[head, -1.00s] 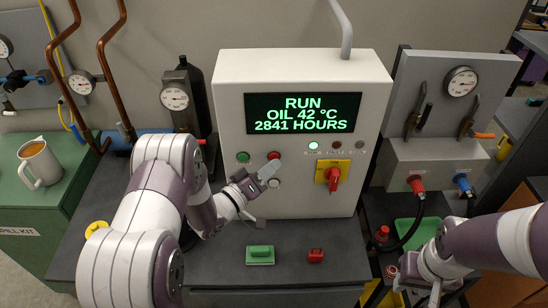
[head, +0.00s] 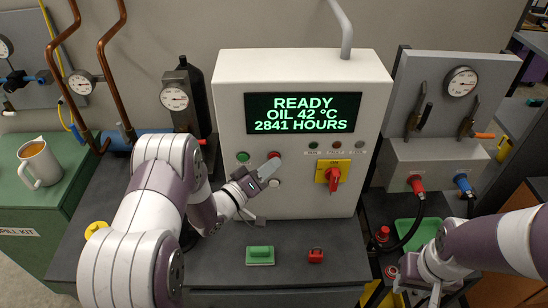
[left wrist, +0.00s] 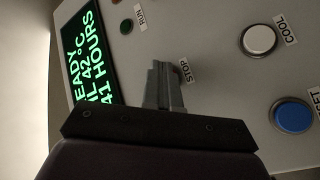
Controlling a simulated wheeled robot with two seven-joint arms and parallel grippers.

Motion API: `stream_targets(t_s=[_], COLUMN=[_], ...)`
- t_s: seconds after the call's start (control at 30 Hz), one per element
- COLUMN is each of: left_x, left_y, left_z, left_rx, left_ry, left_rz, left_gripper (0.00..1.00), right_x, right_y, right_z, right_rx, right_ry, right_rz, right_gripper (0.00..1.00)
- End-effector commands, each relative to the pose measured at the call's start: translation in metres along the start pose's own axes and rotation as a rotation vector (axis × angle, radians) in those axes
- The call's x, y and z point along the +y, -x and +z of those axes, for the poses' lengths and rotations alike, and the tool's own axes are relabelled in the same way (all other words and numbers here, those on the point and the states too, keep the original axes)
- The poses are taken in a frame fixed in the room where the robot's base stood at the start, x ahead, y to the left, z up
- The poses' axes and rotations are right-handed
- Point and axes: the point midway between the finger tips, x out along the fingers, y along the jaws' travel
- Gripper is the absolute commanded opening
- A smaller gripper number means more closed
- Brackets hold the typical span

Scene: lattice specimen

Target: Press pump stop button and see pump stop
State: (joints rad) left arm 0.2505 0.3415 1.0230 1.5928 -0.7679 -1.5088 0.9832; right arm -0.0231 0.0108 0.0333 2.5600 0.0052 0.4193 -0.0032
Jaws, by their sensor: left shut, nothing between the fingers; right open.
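The white control cabinet (head: 230,85) stands at the back of the bench. Its screen (head: 303,113) reads READY, OIL 42 °C, 2841 HOURS. The red stop button (head: 274,155) is on the cabinet front, below the screen's left part. My left gripper (head: 268,168) is shut and empty, its tips at the stop button. In the left wrist view the shut fingers (left wrist: 163,85) cover the button beside the STOP label (left wrist: 184,71); contact cannot be made out. The run lamp (head: 313,146) is dark. My right gripper (head: 416,285) is low at the right, its fingers partly out of clear view.
A green button (head: 243,157) and a white button (head: 274,183) are near the stop button. A red rotary switch on a yellow plate (head: 346,170) is to the right.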

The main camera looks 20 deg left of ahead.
Motion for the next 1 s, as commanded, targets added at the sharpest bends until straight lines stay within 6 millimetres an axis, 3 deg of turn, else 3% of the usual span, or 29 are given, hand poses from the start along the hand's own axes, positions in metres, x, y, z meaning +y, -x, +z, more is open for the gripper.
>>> stream_targets(t_s=[0.77,1.0], left_x=[0.009,0.022], left_y=[0.012,0.028], left_z=[0.009,0.019], left_rx=[0.0,-0.001], left_ry=[0.0,0.001], left_rz=[0.0,-0.001], left_gripper=[0.0,0.0], right_x=[0.0,0.0], right_y=[0.006,0.013], right_z=[-0.001,-0.002], right_rx=[0.0,0.0], right_ry=[0.0,0.0], right_rz=[0.0,0.0], right_gripper=[0.43,0.43])
